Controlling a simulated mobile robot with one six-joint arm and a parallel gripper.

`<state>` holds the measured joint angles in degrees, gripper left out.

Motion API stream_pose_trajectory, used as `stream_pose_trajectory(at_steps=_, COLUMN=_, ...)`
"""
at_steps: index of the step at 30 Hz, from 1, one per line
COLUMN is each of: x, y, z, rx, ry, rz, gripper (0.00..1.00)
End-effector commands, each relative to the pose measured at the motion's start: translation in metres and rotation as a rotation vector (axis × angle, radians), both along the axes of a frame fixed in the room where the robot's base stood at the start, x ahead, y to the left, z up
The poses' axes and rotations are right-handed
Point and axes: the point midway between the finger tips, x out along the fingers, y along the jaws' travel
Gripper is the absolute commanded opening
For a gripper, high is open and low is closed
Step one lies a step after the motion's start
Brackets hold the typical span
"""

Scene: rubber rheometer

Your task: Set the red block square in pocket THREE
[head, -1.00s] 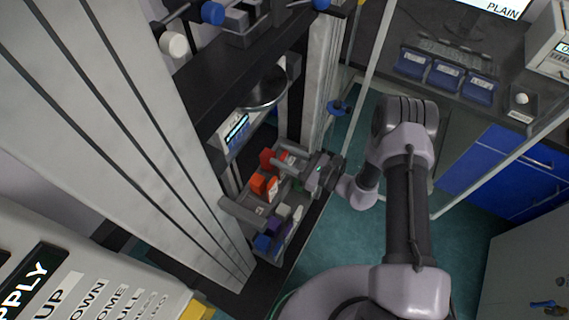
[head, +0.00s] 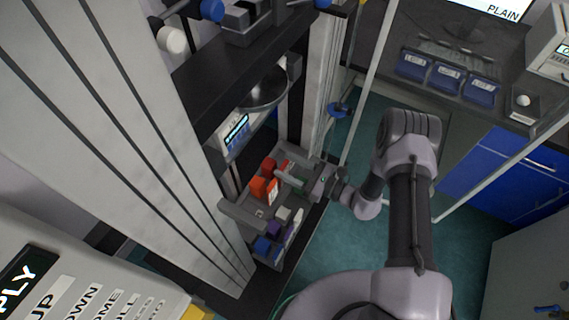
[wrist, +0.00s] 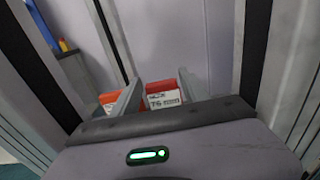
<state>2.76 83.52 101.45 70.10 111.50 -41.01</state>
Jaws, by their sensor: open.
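A red block (head: 268,165) sits toward the far end of the grey tray (head: 240,214). An orange-red block (head: 258,187) with a white-labelled face is just nearer than it. My gripper (head: 287,176) is open over the tray's right edge, its fingers pointing left toward these blocks. In the wrist view, a red-and-white labelled block (wrist: 163,95) shows between the two fingers, and an orange block (wrist: 109,98) shows left of the left finger. I cannot tell whether either finger touches a block. The pocket names are not readable, so pocket THREE cannot be picked out.
Blue (head: 262,244), purple and white (head: 284,213) blocks fill the near part of the tray. Tall grey columns (head: 130,130) stand at left. Open floor lies to the right.

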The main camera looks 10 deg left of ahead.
Motion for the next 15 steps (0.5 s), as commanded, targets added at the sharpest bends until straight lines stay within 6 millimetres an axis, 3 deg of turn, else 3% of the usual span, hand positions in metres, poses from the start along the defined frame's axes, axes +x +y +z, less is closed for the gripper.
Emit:
stream_pose_trajectory(at_steps=9, x=-0.025, y=-0.074, z=0.002, rx=0.001, ry=0.001, rz=-0.006, gripper=0.52)
stream_pose_trajectory(at_steps=15, x=-0.034, y=-0.097, z=0.001, rx=0.000, ry=0.000, rz=-0.002, gripper=0.52)
